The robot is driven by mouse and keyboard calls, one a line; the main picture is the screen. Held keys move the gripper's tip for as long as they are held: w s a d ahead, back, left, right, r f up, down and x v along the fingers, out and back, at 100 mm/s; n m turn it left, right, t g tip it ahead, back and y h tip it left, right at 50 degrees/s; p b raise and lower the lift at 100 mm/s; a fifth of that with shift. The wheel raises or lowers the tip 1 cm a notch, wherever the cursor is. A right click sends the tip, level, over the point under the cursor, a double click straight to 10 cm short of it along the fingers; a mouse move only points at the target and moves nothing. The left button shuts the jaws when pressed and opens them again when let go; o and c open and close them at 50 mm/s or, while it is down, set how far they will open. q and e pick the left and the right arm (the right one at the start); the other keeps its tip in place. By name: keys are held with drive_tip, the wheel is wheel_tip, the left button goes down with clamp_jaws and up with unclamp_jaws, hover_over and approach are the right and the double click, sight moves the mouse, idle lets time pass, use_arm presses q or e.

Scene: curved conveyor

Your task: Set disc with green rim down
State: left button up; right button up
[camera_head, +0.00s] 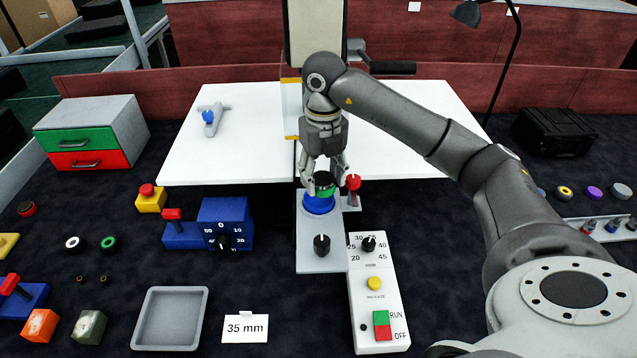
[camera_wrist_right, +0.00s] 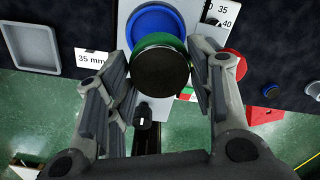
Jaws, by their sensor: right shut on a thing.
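The disc with the green rim (camera_head: 324,182) has a black face. My right gripper (camera_head: 324,172) is shut on it, with one finger on each side. In the right wrist view the disc (camera_wrist_right: 161,73) sits between the fingers and overlaps the near edge of a round blue dish (camera_wrist_right: 158,22). In the head view the blue dish (camera_head: 319,204) is just below the disc, on a light grey plate (camera_head: 318,258). I cannot tell whether the disc touches the dish. My left gripper is not in view.
A red-topped lever (camera_head: 353,188) stands close to the right of the dish. A black knob (camera_head: 321,245) is on the plate's near end. A white control box (camera_head: 377,310) lies to the right. An empty grey tray (camera_head: 170,319) and a "35 mm" card (camera_head: 245,328) are at front left.

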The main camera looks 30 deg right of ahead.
sight(319, 175)
drive_tip(key=shift+w+f, duration=0.4)
drive_tip(key=shift+f, duration=0.1)
drive_tip(key=f, duration=0.1)
drive_tip(key=f+p, duration=0.2)
drive_tip(key=shift+w, duration=0.25)
drive_tip(key=shift+f, duration=0.35)
drive_tip(key=shift+f, duration=0.15)
drive_tip(key=o, duration=0.8)
